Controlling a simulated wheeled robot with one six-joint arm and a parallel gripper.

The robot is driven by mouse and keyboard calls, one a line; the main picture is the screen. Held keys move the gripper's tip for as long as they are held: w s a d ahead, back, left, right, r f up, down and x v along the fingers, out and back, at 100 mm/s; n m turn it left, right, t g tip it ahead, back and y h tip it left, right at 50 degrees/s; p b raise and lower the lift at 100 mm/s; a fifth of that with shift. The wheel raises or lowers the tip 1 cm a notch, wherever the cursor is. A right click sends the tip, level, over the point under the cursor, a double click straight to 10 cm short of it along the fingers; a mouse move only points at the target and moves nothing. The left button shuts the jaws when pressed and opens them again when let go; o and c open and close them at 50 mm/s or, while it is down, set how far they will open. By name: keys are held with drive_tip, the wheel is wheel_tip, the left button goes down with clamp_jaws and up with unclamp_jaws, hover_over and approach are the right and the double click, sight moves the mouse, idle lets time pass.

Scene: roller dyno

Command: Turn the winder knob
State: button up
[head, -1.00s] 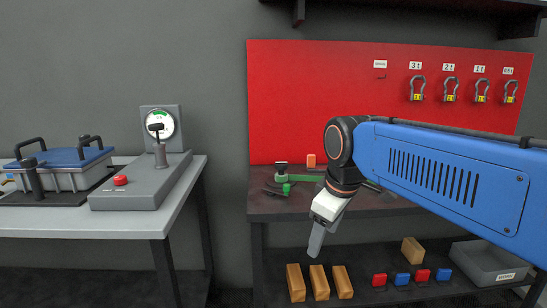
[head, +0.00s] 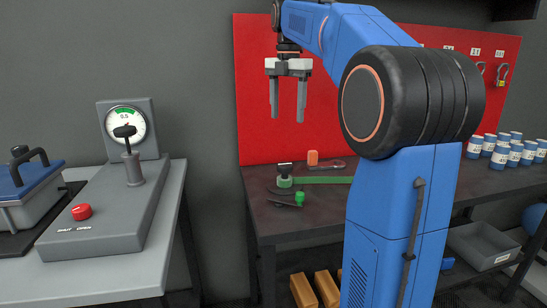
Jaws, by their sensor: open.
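On the dark bench (head: 370,205) a small device with a round green base and black top (head: 284,176) sits at the end of a green strap (head: 325,180). A small green knob (head: 299,198) with a dark bar (head: 283,203) is just in front of it. I cannot tell for sure which part is the winder knob. My gripper (head: 288,118) is open and empty, its two grey fingers pointing down. In the picture it is above the green device, in front of the red board (head: 250,90), and touches nothing visible. My blue arm hides much of the bench.
Several blue-white cans (head: 500,155) stand right. Wooden blocks (head: 302,290) are below.

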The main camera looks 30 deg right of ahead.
sight(285, 164)
drive_tip(key=shift+n, duration=0.4)
drive_tip(key=f, duration=0.5)
drive_tip(key=w+f, duration=0.1)
drive_tip(key=f, duration=1.1)
drive_tip(key=shift+w+d, duration=0.2)
drive_tip(key=shift+w, duration=0.05)
drive_tip(key=c, duration=1.1)
